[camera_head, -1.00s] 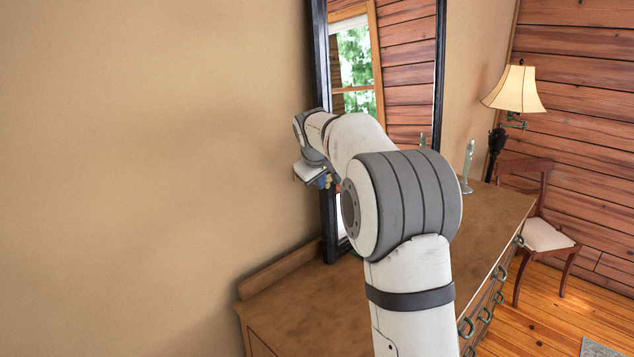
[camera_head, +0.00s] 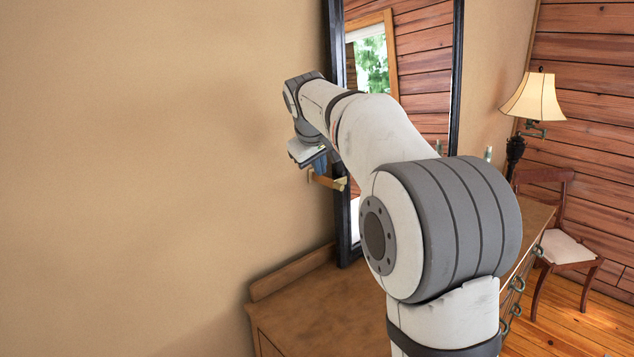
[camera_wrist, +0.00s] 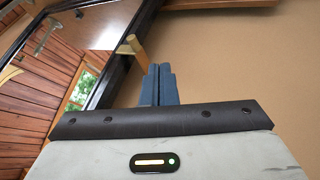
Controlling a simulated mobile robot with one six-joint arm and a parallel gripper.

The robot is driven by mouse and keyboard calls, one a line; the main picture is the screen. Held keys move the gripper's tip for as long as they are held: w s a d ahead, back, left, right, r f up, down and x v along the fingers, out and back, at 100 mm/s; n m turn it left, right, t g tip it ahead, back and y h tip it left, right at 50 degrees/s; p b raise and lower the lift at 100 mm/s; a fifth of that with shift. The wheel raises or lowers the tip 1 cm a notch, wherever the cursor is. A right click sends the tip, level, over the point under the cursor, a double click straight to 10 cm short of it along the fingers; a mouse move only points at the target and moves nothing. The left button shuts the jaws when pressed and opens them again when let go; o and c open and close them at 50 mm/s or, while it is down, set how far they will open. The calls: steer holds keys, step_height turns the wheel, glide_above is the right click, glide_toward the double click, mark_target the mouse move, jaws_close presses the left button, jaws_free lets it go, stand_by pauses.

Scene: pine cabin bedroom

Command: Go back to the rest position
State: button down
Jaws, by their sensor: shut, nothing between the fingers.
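My gripper (camera_head: 321,167) is raised at the end of my arm, beside the dark-framed mirror and near the tan wall. In the wrist view its blue fingers (camera_wrist: 158,84) are together with nothing between them. A small wooden peg (camera_head: 338,184) shows just beyond the gripper, by the mirror's left edge. The peg also shows in the wrist view (camera_wrist: 133,46), just left of the fingertips; I cannot tell whether they touch.
The mirror (camera_head: 335,130) stands on a wooden dresser (camera_head: 325,305), whose near top looks clear. A lamp (camera_head: 533,97) and a chair (camera_head: 565,250) are at the right. My arm hides part of the dresser and mirror.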

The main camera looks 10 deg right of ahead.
steer(key=s+f+m+g, duration=0.1)
steer(key=s+f, duration=0.5)
steer(key=s, duration=0.6)
steer(key=s+d+f+m+g+y, duration=0.1)
steer(key=s+f+m, duration=0.1)
steer(key=s+f, duration=0.5)
steer(key=s+d+f+m+g+y, duration=0.1)
steer(key=s+f, duration=0.5)
steer(key=s, duration=1.2)
steer(key=shift+d+f+m, duration=0.25)
steer(key=shift+m, duration=0.25)
